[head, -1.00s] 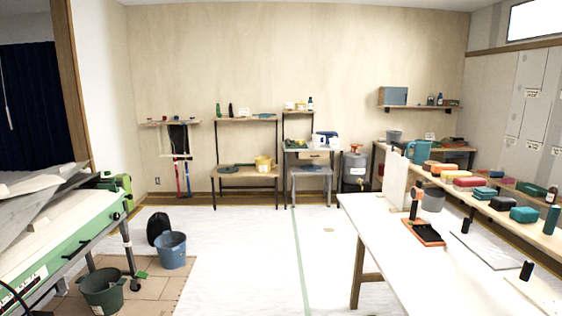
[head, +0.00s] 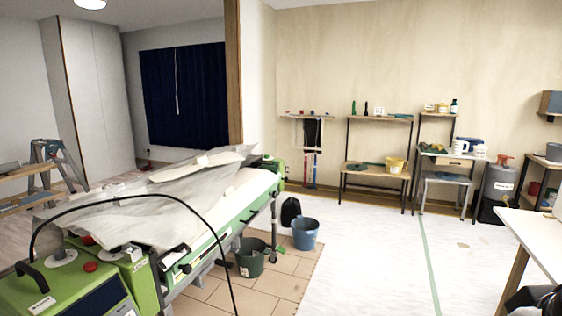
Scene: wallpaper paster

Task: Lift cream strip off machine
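The green wallpaper machine (head: 215,245) stands at the lower left with a long pale bed. A crumpled, translucent whitish sheet (head: 150,222) is draped over it. A cream-coloured strip (head: 207,161) lies on top of the far part of the heap, and I cannot tell where its edges end under or beside the sheet. My gripper's fingers do not show. A dark part at the lower right edge may be my arm, but it is cut off.
A black cable arches over the machine's near end. A black-green bucket (head: 250,258) and a blue bucket (head: 305,234) stand beside the machine on tan floor covering. A white worktable (head: 535,235) is at the right. The white floor between is clear.

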